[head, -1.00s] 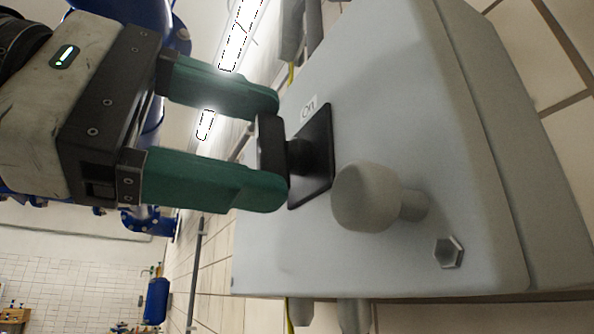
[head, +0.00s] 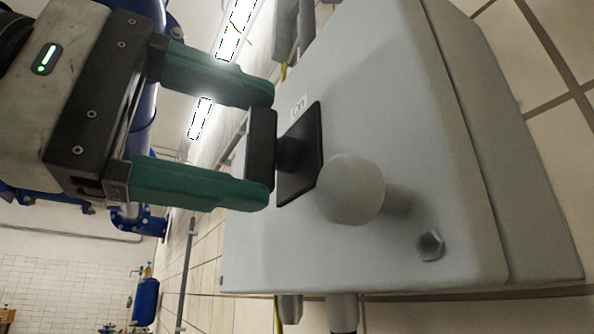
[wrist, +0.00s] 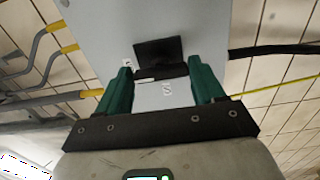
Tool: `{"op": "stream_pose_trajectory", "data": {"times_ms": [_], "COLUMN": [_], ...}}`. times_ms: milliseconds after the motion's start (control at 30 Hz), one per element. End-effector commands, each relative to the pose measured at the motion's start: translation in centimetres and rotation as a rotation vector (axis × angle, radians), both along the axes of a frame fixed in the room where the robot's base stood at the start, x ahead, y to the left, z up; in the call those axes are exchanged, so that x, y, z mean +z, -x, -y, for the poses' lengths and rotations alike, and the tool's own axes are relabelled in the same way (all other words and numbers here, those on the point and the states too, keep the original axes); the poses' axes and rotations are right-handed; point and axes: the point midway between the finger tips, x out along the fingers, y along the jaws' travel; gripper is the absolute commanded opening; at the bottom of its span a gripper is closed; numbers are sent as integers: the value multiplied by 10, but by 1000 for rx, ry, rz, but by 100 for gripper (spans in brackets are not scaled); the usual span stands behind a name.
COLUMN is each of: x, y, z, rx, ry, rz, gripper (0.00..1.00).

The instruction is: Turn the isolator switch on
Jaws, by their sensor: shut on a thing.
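The isolator switch has a black handle (head: 261,150) on a black square plate (head: 309,158), on the front of a grey box (head: 400,110). A small "On" label (head: 298,104) sits beside the plate. My gripper (head: 262,145) has green fingers on both sides of the handle and is shut on it. In the wrist view the fingers of my gripper (wrist: 163,85) flank the handle (wrist: 162,72), with the black plate (wrist: 158,50) behind it. The handle's exact angle is hard to tell.
A round grey knob (head: 350,190) sticks out of the box close to the switch, and a hex bolt (head: 431,246) is near it. Conduits (head: 343,312) leave the box. Blue pipes (head: 140,222) and a blue cylinder (head: 145,300) stand in the background.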

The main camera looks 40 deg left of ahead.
Motion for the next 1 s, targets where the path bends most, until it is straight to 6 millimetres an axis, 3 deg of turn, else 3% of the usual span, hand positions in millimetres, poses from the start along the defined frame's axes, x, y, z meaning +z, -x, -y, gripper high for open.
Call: {"op": "stream_pose_trajectory", "data": {"times_ms": [267,567,733,1000], "x": [-1,-1,-2,-1], "y": [0,2,21,69], "z": [0,-1,-9,-29], "rx": [0,0,2,2], "ry": [-2,0,1,0], "rz": [-1,-1,0,-1], "gripper": [93,94,94,94]}}
